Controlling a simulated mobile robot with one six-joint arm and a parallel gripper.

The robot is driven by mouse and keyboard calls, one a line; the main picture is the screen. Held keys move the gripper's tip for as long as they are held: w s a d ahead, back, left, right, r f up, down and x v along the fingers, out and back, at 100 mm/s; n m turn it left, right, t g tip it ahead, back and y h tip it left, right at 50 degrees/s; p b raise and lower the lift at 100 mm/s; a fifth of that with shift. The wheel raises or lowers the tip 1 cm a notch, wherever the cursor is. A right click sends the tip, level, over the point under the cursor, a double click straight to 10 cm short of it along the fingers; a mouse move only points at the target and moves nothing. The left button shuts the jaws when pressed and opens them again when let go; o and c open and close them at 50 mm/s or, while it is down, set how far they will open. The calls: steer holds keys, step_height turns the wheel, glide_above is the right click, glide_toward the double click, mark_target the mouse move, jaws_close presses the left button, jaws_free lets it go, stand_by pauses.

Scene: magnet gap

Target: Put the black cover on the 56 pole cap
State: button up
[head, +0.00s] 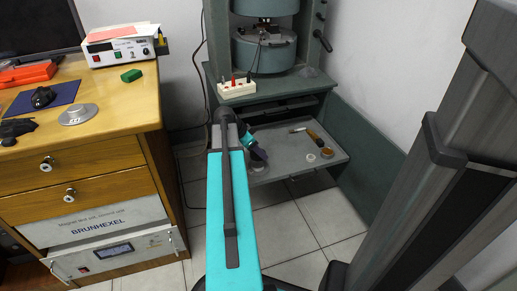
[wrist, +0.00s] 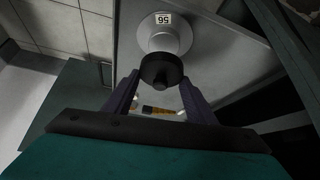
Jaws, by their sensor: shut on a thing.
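The 56 pole cap (wrist: 163,36) is a pale grey round piece with a "56" label, lying on the grey tray in the wrist view. The black cover (wrist: 160,68) is a dark round piece between the fingertips of my gripper (wrist: 160,80), which is shut on it. The cover overlaps the near edge of the pole cap in this view. I cannot tell whether they touch. In the head view my gripper (head: 259,154) is over the left part of the tray, and my arm hides part of that area.
The grey tray (head: 285,165) also holds a screwdriver-like tool (head: 298,130), an amber-and-dark item (head: 315,138) and a small ring (head: 327,153). A green press-like machine (head: 264,50) and a white terminal block (head: 237,89) stand above it. A wooden desk (head: 120,105) is at left.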

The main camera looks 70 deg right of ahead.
mark_target(260, 163)
steer(key=shift+w, duration=0.1)
steer(key=shift+f+b, duration=1)
steer(key=shift+f, duration=1.75)
steer(key=shift+f, duration=0.2)
steer(key=o, duration=1.1)
steer(key=c, duration=0.5)
steer(key=shift+r+p, duration=1.55)
steer(key=shift+r, duration=0.7)
